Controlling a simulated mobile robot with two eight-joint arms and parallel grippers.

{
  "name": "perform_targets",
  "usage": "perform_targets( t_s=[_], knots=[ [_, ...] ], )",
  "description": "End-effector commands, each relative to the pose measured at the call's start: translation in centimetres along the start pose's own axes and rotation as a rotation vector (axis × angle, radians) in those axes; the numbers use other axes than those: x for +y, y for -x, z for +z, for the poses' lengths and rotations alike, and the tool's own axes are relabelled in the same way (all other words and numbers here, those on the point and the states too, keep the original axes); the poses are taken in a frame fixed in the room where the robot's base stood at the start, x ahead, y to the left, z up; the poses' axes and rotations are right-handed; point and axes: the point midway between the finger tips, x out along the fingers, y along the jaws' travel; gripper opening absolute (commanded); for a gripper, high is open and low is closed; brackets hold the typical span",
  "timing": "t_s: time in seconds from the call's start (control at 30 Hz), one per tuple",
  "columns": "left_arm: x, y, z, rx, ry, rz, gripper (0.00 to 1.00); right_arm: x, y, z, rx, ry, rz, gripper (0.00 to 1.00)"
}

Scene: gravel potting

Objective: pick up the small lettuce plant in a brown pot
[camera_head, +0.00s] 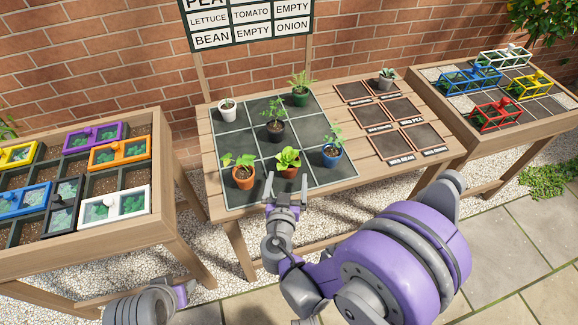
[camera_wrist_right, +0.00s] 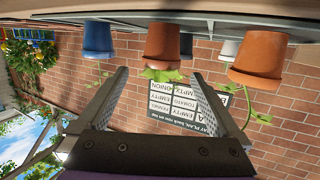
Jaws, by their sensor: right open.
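The small lettuce plant (camera_head: 288,156) has bright green leaves and stands upright in a brown pot (camera_head: 289,172), in the front row middle square of the dark grid mat (camera_head: 238,199). My right gripper (camera_head: 286,188) is open and empty, just in front of this pot at the table's front edge. In the upside-down right wrist view, the brown pot (camera_wrist_right: 163,43) and its leaves (camera_wrist_right: 162,74) show beyond and between the open fingertips (camera_wrist_right: 160,84). I see no contact with the pot.
Beside the lettuce stand an orange-brown pot (camera_head: 243,181) on the left and a blue pot (camera_head: 332,158) on the right. A black pot (camera_head: 275,134) stands behind. Side tables with coloured frames (camera_head: 118,152) flank the middle table. A sign (camera_head: 247,20) stands behind.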

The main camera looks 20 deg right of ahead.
Motion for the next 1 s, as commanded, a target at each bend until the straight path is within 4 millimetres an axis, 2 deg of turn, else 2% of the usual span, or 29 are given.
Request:
perform_targets(
  t_s=[0.1,0.37,0.63,0.9,1.0],
  knots=[
    [0.0,0.1,-0.1,0.0,0.0,0.0,0.5,0.1,-1.8,-0.1,-0.001,0.0,0.003,1.0],
    [0.0,0.2,-0.1,0.001,0.0,0.0,0.5,0.0,-3.5,-0.1,-0.002,0.001,0.002,1.0],
    [0.0,0.5,-0.3,0.002,0.0,0.0,0.5,-0.2,-7.3,-0.4,-0.002,0.001,0.004,1.0],
    [0.0,0.4,-0.3,0.002,0.0,0.0,0.5,-0.2,-7.8,-0.3,-0.002,0.001,0.001,1.0],
    [0.0,0.4,-0.3,0.002,0.0,0.0,0.5,-0.2,-7.8,-0.3,-0.002,0.001,0.001,0.82]
  ],
)
